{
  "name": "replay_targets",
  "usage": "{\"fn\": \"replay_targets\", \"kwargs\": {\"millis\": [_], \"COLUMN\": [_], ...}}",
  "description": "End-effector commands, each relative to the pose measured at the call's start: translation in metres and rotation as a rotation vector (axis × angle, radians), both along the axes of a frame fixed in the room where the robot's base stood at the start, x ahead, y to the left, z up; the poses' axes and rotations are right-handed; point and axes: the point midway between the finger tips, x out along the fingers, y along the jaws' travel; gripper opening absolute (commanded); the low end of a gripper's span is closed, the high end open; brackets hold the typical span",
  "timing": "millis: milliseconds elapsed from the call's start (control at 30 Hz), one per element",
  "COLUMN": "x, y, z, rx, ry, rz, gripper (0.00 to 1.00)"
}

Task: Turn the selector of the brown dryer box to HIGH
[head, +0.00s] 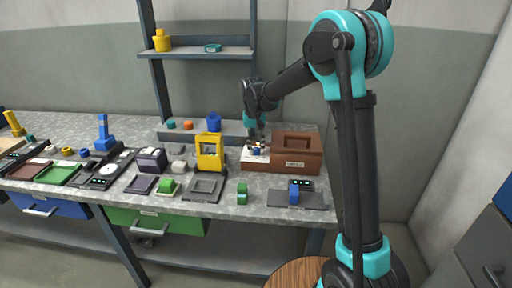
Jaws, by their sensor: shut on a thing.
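The brown dryer box (297,145) stands at the back right of the workbench, with a handle on its lid and a small white label on its front. A low pale panel (247,160) forms its left part. My gripper (257,142) points down over this panel and is shut on the small selector (256,151), which shows dark blue. The gripper hides much of the selector. Its pointer and the setting marks are too small to read.
A yellow frame (210,152) stands just left of the dryer box. A green block (242,193) and a grey station with a blue part (294,191) lie in front. A shelf (208,53) is above. Bare bench shows between the front items.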

Motion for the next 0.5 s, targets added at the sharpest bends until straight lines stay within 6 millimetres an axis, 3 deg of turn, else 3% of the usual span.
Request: {"fn": "replay_targets", "kwargs": {"millis": [233,267,400,500], "x": [0.0003,0.0002,0.0001,0.0001], "y": [0.0003,0.0002,0.0001,0.0001], "z": [0.0002,0.0002,0.0001,0.0001], "rx": [0.000,0.000,0.000,0.000], "ry": [0.000,0.000,0.000,0.000], "rz": [0.000,0.000,0.001,0.001], "gripper": [0.00,0.31,0.48,0.48]}}
